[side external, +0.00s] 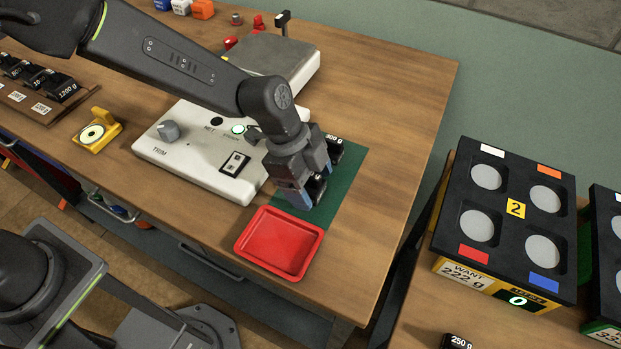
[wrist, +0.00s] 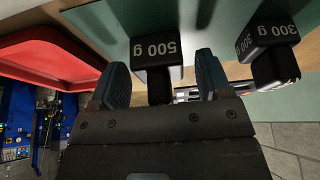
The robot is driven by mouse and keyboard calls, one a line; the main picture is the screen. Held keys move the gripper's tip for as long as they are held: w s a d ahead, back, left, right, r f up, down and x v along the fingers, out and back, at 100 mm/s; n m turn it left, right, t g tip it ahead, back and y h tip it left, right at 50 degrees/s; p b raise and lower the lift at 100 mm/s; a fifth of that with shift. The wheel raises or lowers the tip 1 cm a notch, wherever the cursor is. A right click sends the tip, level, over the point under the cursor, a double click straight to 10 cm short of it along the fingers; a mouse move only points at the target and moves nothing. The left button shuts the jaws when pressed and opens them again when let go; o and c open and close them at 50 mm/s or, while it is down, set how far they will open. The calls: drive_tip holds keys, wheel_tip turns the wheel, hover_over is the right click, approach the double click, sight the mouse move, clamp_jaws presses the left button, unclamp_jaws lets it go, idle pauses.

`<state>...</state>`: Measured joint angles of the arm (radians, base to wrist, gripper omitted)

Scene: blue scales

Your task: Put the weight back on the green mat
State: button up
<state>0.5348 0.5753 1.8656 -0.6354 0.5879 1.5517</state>
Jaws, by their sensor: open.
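The green mat (side external: 348,183) lies on the wooden table beside the red tray; part of it also shows in the wrist view (wrist: 120,22). My gripper (side external: 306,199) is low over the mat's left part, next to the tray. In the wrist view my gripper (wrist: 161,82) has its blue-grey fingers apart, one on each side of a black 500 g weight (wrist: 157,50). Whether either finger touches it cannot be told. A black 300 g weight (wrist: 271,50) stands right of the fingers; in the side view it is partly behind my gripper (side external: 334,150).
The red tray (side external: 279,243) is close to my gripper. A white scale console (side external: 205,150) with knob and buttons stands left, a grey-topped scale (side external: 270,60) behind. A black four-well box marked 2 (side external: 508,222) stands right. The table right of the mat is clear.

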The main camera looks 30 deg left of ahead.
drive_tip(key=v, duration=1.2)
drive_tip(key=shift+r, duration=0.2)
drive_tip(key=s+a+r+n+t+y, duration=0.2)
drive_tip(key=s+a+r+n, duration=0.1)
drive_tip(key=s+a+n, duration=0.5)
drive_tip(key=s+a+r+n+t+y, duration=0.2)
drive_tip(key=s+a+n, duration=0.6)
drive_tip(key=a, duration=0.7)
wheel_tip(320, 180, up, 2)
drive_tip(key=shift+a+r+n+t, duration=0.1)
drive_tip(key=shift+a+n+t, duration=0.15)
drive_tip(key=shift+n+t, duration=0.65)
drive_tip(key=shift+s, duration=0.1)
